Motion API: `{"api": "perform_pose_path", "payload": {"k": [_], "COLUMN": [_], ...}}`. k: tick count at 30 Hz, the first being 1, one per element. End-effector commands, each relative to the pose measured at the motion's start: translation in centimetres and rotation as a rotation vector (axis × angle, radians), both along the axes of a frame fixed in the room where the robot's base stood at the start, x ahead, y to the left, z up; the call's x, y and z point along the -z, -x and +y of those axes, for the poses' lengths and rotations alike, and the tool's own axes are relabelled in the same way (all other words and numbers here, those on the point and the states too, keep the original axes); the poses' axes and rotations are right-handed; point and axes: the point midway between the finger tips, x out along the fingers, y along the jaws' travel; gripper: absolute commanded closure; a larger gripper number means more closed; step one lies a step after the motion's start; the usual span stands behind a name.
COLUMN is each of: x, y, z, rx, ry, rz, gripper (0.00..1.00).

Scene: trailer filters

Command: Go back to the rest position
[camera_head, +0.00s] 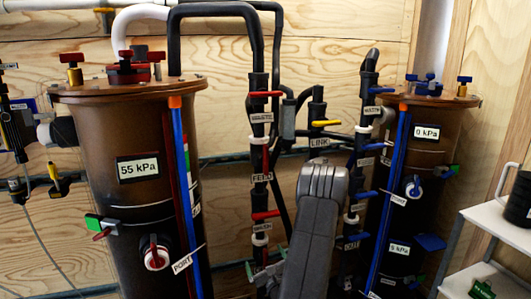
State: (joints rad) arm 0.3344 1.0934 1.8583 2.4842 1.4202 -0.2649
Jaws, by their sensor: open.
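A grey link of my own arm (312,238) rises from the bottom edge at the centre, with a ridged, rounded top end in front of the pipes. No gripper fingers show in this view, so my gripper is not in view. My arm hides part of the lower pipes behind it. It appears apart from both filter tanks in the picture, but its depth to the pipes is hard to tell.
A large brown filter tank (95,120) labelled 55 kPa stands left; another brown tank (440,165) labelled 0 kPa stands right. Labelled pipes with red, yellow and blue valve handles run between them. A white shelf (490,222) with a dark mug (519,198) is at far right.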

Motion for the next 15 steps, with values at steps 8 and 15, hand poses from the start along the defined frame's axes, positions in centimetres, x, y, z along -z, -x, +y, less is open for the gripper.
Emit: {"api": "perform_pose_path", "payload": {"k": [8,15], "x": [-0.47,-0.29], "y": [-0.01,-0.02], "z": [-0.10,-0.16], "rx": [0.001,0.001], "ry": [-0.175,-0.300], "rz": [0.059,0.099], "gripper": [0.00,0.00]}}
